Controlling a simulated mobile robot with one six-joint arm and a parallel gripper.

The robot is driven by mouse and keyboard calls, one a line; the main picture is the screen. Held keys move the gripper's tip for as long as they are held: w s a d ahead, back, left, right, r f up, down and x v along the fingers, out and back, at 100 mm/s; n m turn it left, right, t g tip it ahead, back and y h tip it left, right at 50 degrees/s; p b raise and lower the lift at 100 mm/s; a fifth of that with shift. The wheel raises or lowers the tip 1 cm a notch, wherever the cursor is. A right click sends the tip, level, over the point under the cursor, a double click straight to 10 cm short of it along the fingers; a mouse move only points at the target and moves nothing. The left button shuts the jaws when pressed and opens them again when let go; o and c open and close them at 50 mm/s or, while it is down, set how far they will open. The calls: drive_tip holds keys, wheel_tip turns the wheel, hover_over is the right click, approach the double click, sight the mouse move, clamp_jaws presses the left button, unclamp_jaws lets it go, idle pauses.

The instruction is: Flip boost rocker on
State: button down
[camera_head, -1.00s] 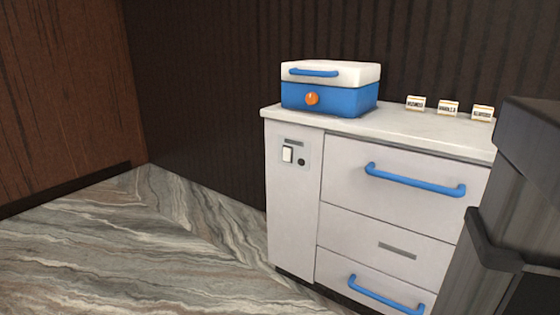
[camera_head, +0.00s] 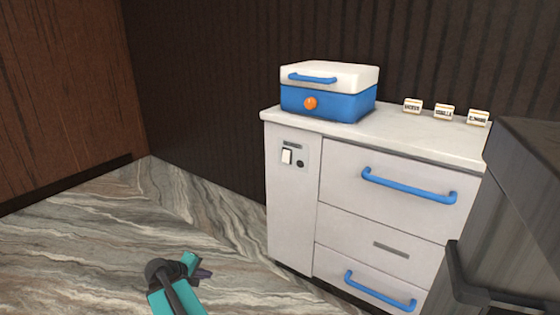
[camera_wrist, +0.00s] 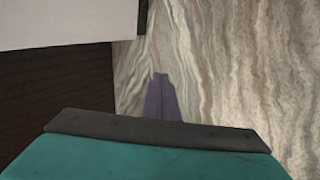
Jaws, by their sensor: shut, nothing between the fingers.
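The boost rocker (camera_head: 287,156) is a small white switch on a grey plate on the narrow left front panel of the white cabinet (camera_head: 292,215). A small dark round spot (camera_head: 300,164) sits beside it on the plate. My gripper (camera_head: 204,273) is teal and dark, low in the head view, left of the cabinet and apart from the switch. In the wrist view its fingers (camera_wrist: 161,98) are together, over the marbled floor, with nothing between them. The rocker cannot be made out in the wrist view.
A blue box with white lid and orange knob (camera_head: 330,92) stands on the counter (camera_head: 400,133). Several small label cards (camera_head: 443,112) stand to its right. Blue drawer handles (camera_head: 408,186) stick out from the front. The floor (camera_head: 90,250) left of the cabinet is clear.

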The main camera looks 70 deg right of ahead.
drive_tip(key=s+d+r+g+h+p, duration=0.1)
drive_tip(key=s+d+r, duration=0.3)
drive_tip(key=r, duration=0.7)
drive_tip(key=s+d+r+g+h+p, duration=0.1)
drive_tip(key=s+d+r+h, duration=0.3)
drive_tip(key=d+r, duration=0.5)
drive_tip(key=s+d+r+g+h+p, duration=0.1)
drive_tip(key=s+d+r+h, duration=0.1)
drive_tip(key=s+d+r, duration=0.2)
drive_tip(key=d+r, duration=0.3)
drive_tip(key=r, duration=0.5)
drive_tip(key=shift+s+r, duration=0.3)
drive_tip(key=shift+r, duration=0.05)
drive_tip(key=b, duration=0.3)
approach(285, 161)
drive_tip(key=shift+x, duration=3.25)
drive_tip(key=shift+f, duration=0.1)
